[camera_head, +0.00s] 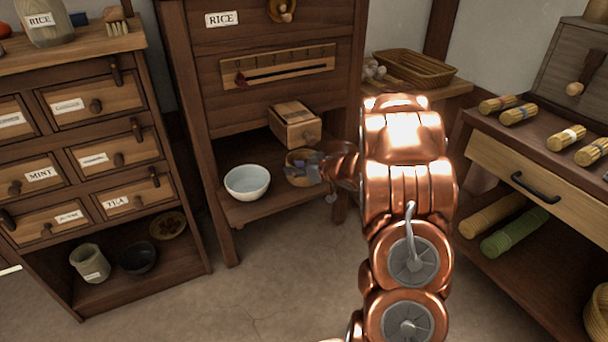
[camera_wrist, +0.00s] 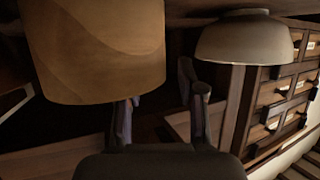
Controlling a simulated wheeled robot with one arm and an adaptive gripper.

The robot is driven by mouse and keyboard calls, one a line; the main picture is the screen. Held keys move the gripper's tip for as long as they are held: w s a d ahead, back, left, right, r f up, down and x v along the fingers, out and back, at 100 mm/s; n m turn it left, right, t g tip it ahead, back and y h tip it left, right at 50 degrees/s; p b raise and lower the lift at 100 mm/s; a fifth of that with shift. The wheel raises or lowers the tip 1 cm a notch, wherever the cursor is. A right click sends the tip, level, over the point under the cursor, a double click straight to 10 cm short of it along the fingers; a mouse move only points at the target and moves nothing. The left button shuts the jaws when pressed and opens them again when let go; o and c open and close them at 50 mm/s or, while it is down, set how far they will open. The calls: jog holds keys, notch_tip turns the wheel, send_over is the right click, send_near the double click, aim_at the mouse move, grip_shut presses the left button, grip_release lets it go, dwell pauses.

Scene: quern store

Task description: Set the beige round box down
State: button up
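The beige round box (camera_head: 300,182) is low on the shelf under the rice cabinet, right of a white bowl (camera_head: 247,182). My gripper's grey fingers (camera_head: 308,168) cover part of it. In the wrist view, which looks upside down, the box (camera_wrist: 95,50) fills the upper left, very near the camera. My gripper (camera_wrist: 160,95) has its fingers spread with an empty gap between them. The box hides the left fingertip, so I cannot tell whether they touch. The box's base lies out of the wrist frame.
The bowl also shows in the wrist view (camera_wrist: 245,42), near the right finger. A small wooden drawer box (camera_head: 295,125) stands behind the round box. Drawers (camera_head: 95,150) stand left, and a table with straw bundles (camera_head: 566,138) stands right. The floor in front is clear.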

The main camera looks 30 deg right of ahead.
jog(key=shift+c, duration=0.3)
grip_shut()
jog(key=shift+r, duration=0.1)
